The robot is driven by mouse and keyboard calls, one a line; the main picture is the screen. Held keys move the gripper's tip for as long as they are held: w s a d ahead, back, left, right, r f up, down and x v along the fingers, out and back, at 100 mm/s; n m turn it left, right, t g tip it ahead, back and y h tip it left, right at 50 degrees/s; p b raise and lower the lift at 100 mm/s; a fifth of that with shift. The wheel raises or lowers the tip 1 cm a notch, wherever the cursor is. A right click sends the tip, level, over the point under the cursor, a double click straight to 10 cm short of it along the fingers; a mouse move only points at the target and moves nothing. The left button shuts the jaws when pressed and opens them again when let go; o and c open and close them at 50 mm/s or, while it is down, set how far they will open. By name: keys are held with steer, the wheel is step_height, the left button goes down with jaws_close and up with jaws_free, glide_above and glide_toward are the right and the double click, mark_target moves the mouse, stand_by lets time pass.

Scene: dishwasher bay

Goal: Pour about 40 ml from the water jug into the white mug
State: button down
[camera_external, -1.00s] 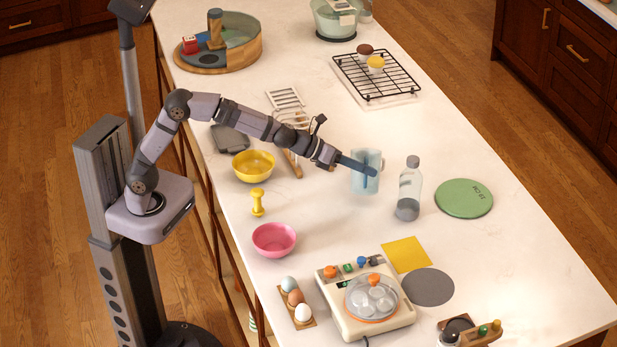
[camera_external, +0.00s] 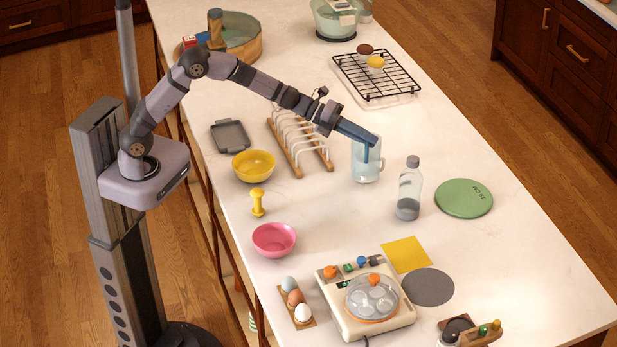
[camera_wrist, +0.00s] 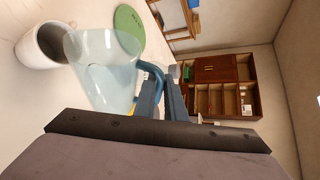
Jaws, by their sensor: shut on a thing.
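The water jug (camera_external: 366,168) is clear and pale blue and looks about upright in the outside view. My gripper (camera_external: 374,139) comes from the left and is shut on the jug's blue handle (camera_wrist: 151,72). In the wrist view the jug (camera_wrist: 106,80) is beside the fingers, its open rim towards the white mug. The white mug (camera_wrist: 25,46) stands on the counter at the upper left there, close to the jug's rim, with a dark inside. In the outside view the jug mostly hides the mug. The water level is not clear.
A clear bottle (camera_external: 409,190) stands just right of the jug, with a green round mat (camera_external: 464,198) beyond. A dish rack (camera_external: 300,145) and a yellow bowl (camera_external: 253,166) are to the left. An egg cooker (camera_external: 366,300) stands in front.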

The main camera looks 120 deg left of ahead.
steer(key=shift+s+a+r+n+h+p, duration=0.15)
steer(key=shift+a+r+n+h+p, duration=0.25)
steer(key=shift+p, duration=0.35)
steer(key=shift+s+a+r+n+t+p, duration=0.2)
steer(key=shift+a+r+n+t+p, duration=0.25)
steer(key=shift+p, duration=0.6)
steer(key=shift+a, duration=0.2)
steer(key=shift+s+a+p, duration=0.1)
steer(key=shift+a+p, duration=0.05)
steer(key=shift+p, duration=0.2)
steer(key=shift+s+a+r+n+p, duration=0.1)
steer(key=shift+a+r+n+p, duration=0.1)
steer(key=shift+r+n+p, duration=0.1)
steer(key=shift+a+r+h, duration=0.1)
steer(key=shift+a+h, duration=0.05)
steer(key=shift+h, duration=0.15)
steer(key=shift+d, duration=0.5)
steer(key=shift+d+t, duration=0.25)
steer(key=shift+d, duration=0.05)
